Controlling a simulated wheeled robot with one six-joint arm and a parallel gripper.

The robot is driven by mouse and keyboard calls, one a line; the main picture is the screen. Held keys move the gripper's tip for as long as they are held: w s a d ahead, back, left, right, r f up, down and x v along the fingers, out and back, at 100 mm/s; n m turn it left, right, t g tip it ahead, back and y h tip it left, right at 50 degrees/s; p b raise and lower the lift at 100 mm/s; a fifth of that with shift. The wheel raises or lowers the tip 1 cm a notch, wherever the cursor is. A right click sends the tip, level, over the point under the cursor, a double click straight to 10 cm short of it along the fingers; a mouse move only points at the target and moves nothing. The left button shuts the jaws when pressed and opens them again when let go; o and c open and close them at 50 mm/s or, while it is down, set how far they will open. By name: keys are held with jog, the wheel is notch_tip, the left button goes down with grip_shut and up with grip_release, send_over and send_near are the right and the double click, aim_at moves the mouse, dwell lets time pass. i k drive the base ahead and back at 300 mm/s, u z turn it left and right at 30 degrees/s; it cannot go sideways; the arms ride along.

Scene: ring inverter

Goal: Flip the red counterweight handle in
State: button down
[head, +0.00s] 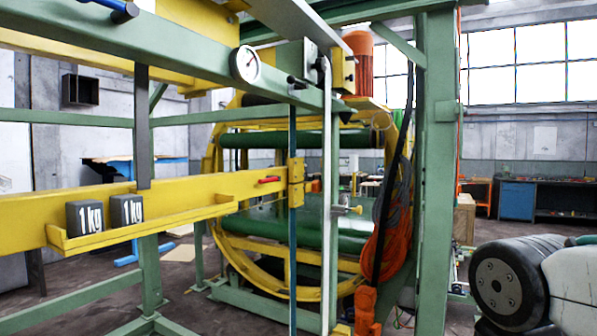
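The red counterweight handle (269,180) is a small red lever on the yellow beam (200,195), near the beam's right end. It points left, roughly level, from beside a yellow bracket (296,183) on a thin upright rod. Two dark weights marked 1 kg, one at the left (85,217) and one beside it (127,210), stand on the beam's ledge. My gripper is not in view. Only part of my arm shows at the lower right, well apart from the handle.
A green frame post (436,180) stands between the handle and my arm. A pale upright bar (327,200) stands just right of the bracket. Behind is a large yellow ring (228,255) with green rollers. Orange cable (385,235) hangs at the ring's right.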

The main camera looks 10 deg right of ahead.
aim_at(265, 180)
jog(key=z, duration=0.3)
jog(key=i, duration=1.15)
jog(key=u, duration=0.25)
